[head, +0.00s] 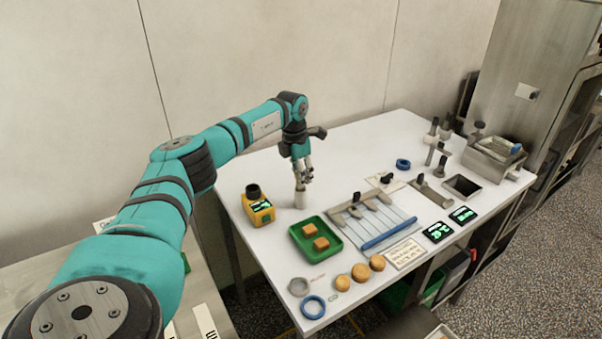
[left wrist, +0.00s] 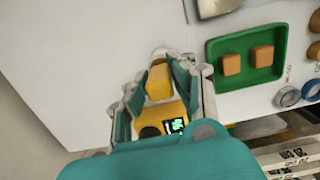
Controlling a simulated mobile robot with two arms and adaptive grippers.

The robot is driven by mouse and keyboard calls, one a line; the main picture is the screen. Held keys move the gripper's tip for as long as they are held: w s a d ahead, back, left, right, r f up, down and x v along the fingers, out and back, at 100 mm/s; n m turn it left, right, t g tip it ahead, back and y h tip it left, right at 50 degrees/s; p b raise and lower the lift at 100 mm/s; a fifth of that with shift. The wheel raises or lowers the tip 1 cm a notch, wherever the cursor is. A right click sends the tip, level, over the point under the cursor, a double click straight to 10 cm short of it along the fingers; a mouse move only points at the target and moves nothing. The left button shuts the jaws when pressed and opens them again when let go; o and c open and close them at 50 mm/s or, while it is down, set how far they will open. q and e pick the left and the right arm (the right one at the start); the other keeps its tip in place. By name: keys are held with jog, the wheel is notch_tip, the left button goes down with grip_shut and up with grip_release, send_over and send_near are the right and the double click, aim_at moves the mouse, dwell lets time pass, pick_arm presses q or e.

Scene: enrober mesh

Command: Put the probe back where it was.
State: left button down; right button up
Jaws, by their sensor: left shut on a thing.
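My left gripper (head: 303,174) is shut on a yellow block-like piece, which I take to be the probe (left wrist: 158,82); it shows between the fingers in the left wrist view. In the head view the fingers mostly hide it. A pale grey upright cylinder (head: 300,199) stands directly below the fingers; its rim (left wrist: 160,53) shows just beyond the yellow piece. I cannot tell whether the probe touches or enters it. A yellow instrument (head: 259,208) with a lit display and a black round top stands to the left of the cylinder; its display (left wrist: 176,125) also shows in the left wrist view.
A green tray (head: 297,238) with two brown pieces lies in front of the cylinder. A rack with blue-edged bars (head: 390,240), several round brown pieces (head: 360,271) and two displays (head: 438,231) lie to the right. The table (head: 340,148) behind the gripper is clear.

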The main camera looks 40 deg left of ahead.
aim_at(296, 189)
pick_arm(q)
jog(key=shift+f, duration=0.1)
jog(key=c, duration=1.5)
grip_release()
jog(key=o, duration=0.4)
jog(key=shift+r, duration=0.3)
jog(key=shift+s+a+r+b, duration=0.1)
jog(key=shift+s+r+b, duration=0.25)
jog(key=shift+r, duration=1.6)
jog(key=shift+s+a+r+b, duration=0.1)
jog(key=shift+r+b, duration=0.35)
jog(key=shift+r, duration=1.5)
jog(key=shift+s+r+b, duration=0.25)
jog(key=shift+r+b, duration=0.15)
jog(key=shift+r, duration=1.55)
pick_arm(e)
jog(key=shift+s+f, duration=0.35)
jog(key=shift+f, duration=0.3)
jog(key=shift+s+f, duration=0.3)
jog(key=shift+f, duration=0.3)
